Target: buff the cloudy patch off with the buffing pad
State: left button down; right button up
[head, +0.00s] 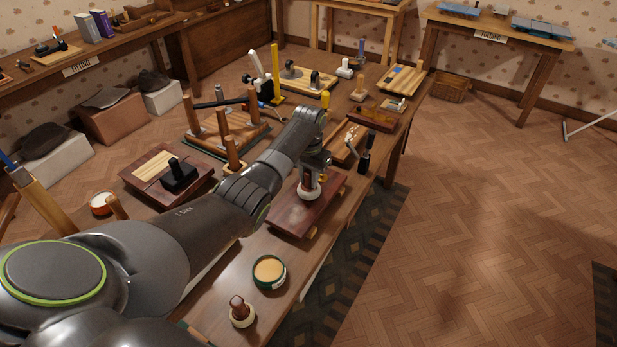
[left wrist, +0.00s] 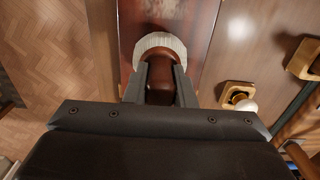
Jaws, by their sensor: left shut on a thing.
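My left gripper (head: 314,168) is shut on the brown handle of the buffing pad. The buffing pad (head: 309,190) has a pale round base that sits low over a dark red wooden board and looks to be on it. In the left wrist view the pad's whitish rim (left wrist: 161,41) shows beyond the fingers (left wrist: 160,85). The red board (head: 286,221) lies on the workbench near its right edge. A cloudy, paler patch (head: 294,212) shows on the board, in front of the pad. The pad and my arm hide part of the board. My right gripper is not in view.
An open tin (head: 269,272) with tan contents and a second brown-handled tool (head: 241,311) stand on the bench's near end. A dark block on a board (head: 180,176) and wooden posts (head: 227,125) stand left of my arm.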

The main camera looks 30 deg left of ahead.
pick_arm(q)
jog(key=shift+f, duration=0.55)
jog(key=shift+f, duration=0.2)
dwell(0.3)
jog(key=shift+s+f, duration=0.15)
jog(key=shift+s, duration=0.2)
jog(key=s, duration=0.8)
jog(key=s+a, duration=0.1)
jog(key=s, duration=0.3)
jog(key=shift+s+r, duration=0.15)
jog(key=shift+r, duration=0.1)
notch_tip(320, 180, up, 2)
jog(key=shift+r, duration=0.15)
